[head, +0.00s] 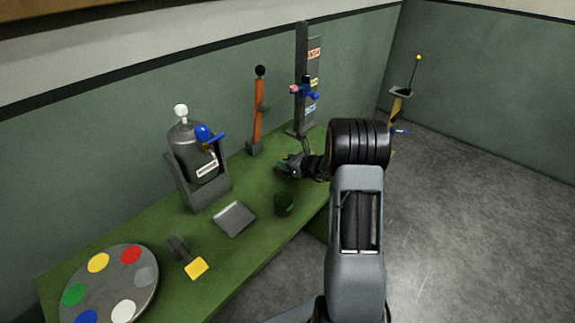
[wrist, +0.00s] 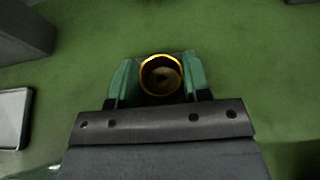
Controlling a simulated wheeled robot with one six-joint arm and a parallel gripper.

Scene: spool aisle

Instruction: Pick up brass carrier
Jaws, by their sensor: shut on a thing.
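The brass carrier (wrist: 147,64) shows in the wrist view as a round, hollow piece with a bright gold rim and a dark inside. My gripper (wrist: 160,77) has its two green fingers on either side of it and is shut on it. In the head view my gripper (head: 287,169) is low over the green bench, near its right end. The carrier cannot be made out there. I cannot tell whether its base touches the bench.
A disc with coloured spots (head: 140,283) lies front left. Bare floor (head: 470,220) is right.

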